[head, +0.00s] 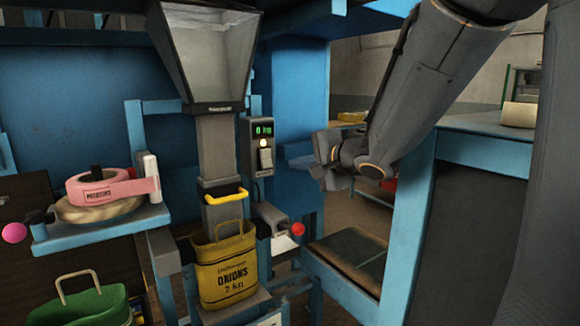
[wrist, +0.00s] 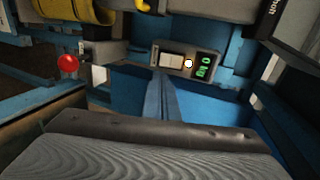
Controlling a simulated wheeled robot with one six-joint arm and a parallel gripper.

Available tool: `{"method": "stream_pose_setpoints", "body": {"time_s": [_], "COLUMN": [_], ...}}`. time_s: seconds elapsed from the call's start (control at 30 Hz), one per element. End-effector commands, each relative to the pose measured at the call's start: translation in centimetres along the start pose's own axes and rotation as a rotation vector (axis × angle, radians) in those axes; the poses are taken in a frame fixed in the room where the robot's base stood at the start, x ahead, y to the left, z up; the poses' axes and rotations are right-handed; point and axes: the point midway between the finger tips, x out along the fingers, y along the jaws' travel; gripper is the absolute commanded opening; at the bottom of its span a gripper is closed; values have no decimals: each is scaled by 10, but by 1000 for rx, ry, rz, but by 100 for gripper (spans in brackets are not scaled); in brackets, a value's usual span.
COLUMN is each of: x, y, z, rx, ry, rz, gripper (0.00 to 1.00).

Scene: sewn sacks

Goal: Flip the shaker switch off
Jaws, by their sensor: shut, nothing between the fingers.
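The shaker switch is a pale rocker (head: 265,158) low on a grey control box (head: 248,150), under a lit lamp (head: 263,143) and a green display (head: 263,130) reading about 0 kg. In the wrist view the rocker (wrist: 172,60) lies just beyond the fingertips, beside the glowing lamp (wrist: 188,63) and display (wrist: 207,65). My gripper (head: 291,163) is shut and empty, a little to the right of the box, its blue fingers pointing at it. Its fingers (wrist: 158,82) also show in the wrist view, seemingly apart from the rocker. I cannot tell the rocker's tilt.
A yellow onion sack (head: 226,268) hangs under the hopper spout (head: 217,140). A small grey device with a red knob (head: 298,229) sits below the box. A blue-framed bench (head: 485,150) stands right. A pink tape roll (head: 100,187) lies on a left shelf.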

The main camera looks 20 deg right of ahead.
Motion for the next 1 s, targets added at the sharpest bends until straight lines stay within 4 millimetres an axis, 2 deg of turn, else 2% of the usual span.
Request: {"method": "stream_pose_setpoints", "body": {"time_s": [0.3, 0.5, 0.73, 1.0], "x": [62, 97, 120, 125], "y": [2, 1, 1, 1], "z": [1, 1, 0, 0], "rx": [2, 1, 1, 0], "ry": [-3, -1, 2, 2], "rz": [3, 3, 2, 1], "gripper": [0, 0, 0, 0]}}
